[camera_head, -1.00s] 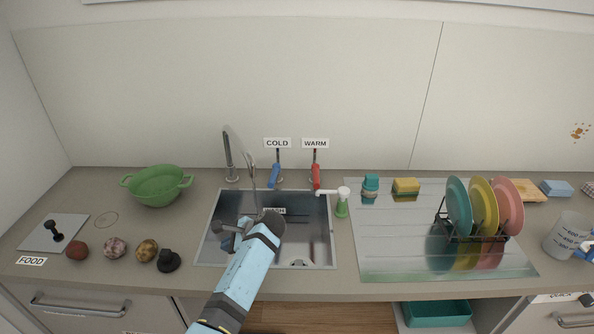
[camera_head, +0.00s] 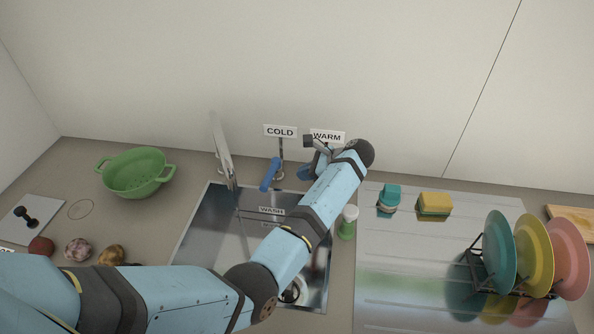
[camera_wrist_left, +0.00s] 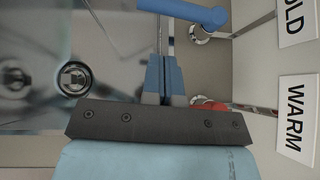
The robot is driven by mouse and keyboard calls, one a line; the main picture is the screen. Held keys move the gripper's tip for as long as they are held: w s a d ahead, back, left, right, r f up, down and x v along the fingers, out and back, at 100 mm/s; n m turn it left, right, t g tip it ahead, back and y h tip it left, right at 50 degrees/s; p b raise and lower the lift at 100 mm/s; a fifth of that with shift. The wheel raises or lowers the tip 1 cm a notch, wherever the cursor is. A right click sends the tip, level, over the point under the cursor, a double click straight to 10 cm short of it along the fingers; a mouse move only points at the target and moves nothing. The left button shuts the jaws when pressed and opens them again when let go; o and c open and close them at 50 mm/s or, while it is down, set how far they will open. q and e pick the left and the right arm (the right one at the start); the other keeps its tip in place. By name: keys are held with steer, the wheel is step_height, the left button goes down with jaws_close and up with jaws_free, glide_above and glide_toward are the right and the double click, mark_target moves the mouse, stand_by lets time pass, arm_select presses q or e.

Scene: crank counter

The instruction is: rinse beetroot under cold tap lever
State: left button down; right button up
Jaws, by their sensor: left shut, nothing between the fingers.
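A dark red round vegetable, likely the beetroot (camera_head: 40,246), lies on the counter at the far left, partly hidden by my left arm. The blue cold tap lever (camera_head: 270,174) hangs under the COLD sign and shows at the top of the left wrist view (camera_wrist_left: 185,11). My left gripper (camera_head: 309,170) is over the back right of the sink, beside the cold lever and in front of the warm one. In the left wrist view its fingers (camera_wrist_left: 163,62) are shut and empty, just short of the blue lever. The right gripper is out of view.
The red warm lever (camera_wrist_left: 208,104) is mostly hidden behind my gripper. The tall faucet (camera_head: 222,150) stands behind the sink (camera_head: 200,235).

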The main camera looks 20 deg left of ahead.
arm_select(q)
steer(key=p+x, duration=0.1)
steer(key=x, duration=0.8)
steer(key=shift+s+a, duration=0.15)
steer(key=shift+a, duration=0.05)
steer(key=shift+f, duration=0.15)
